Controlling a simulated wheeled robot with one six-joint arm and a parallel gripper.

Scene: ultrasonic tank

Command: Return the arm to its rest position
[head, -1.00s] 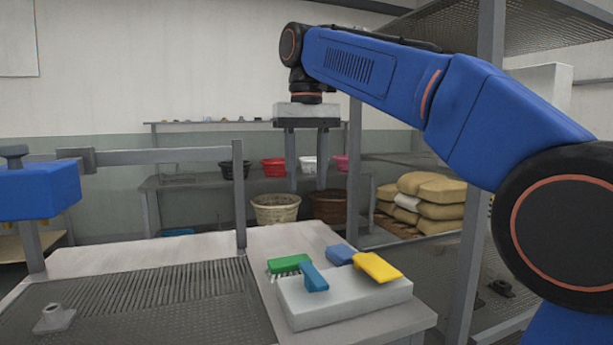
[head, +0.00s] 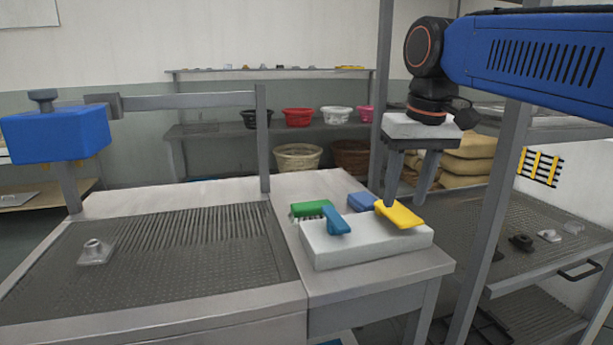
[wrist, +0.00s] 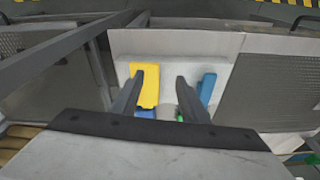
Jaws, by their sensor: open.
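My gripper (head: 409,197) hangs pointing down at the right of the head view, its two grey fingers apart with nothing between them. It also shows in the wrist view (wrist: 160,95), above a pale block with brushes on it. My blue arm reaches in from the upper right of the head view. In the head view, the fingers overlap the picture area by the yellow brush (head: 400,214); in the wrist view, one finger covers part of that brush. I cannot tell the exact height between them.
A grey fitting (head: 96,252) lies on the perforated tank cover (head: 190,260) at left. A grey shelf post (head: 490,220) stands right of my gripper.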

